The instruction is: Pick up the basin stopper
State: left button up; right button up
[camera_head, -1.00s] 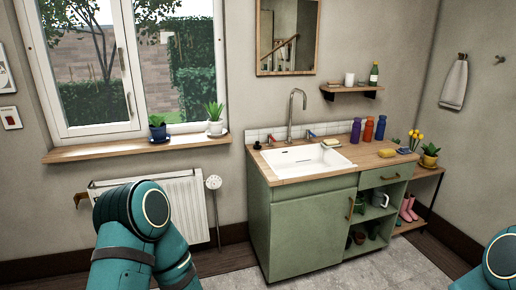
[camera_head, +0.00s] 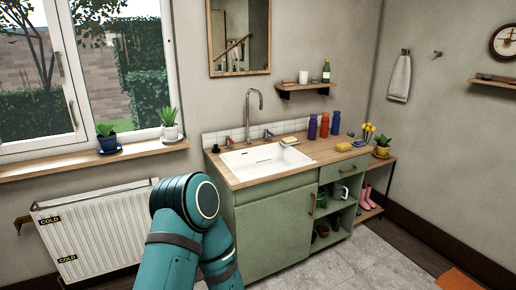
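A small dark object (camera_head: 215,148) stands on the wooden counter (camera_head: 240,180) at its back left corner, left of the white basin (camera_head: 265,161). It looks like the basin stopper, but it is too small to be sure. The basin is set into the counter below a tall curved tap (camera_head: 252,105). My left arm comes up at the lower left, in front of the cabinet's left side, but its gripper is out of view. My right gripper is also out of view.
The green cabinet (camera_head: 275,230) stands below. A radiator (camera_head: 95,230) is at the left under the windowsill (camera_head: 90,161).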

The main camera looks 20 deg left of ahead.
aim_at(217, 150)
jog(key=i+j+z, duration=0.15)
jog(key=j+z, duration=0.5)
jog(key=j, duration=0.2)
jog(key=i+j+z, duration=0.1)
jog(key=j+z, duration=0.25)
jog(key=j, duration=0.65)
jog(key=k+j+z, duration=0.15)
jog(key=j, duration=1.8)
jog(key=i, duration=0.05)
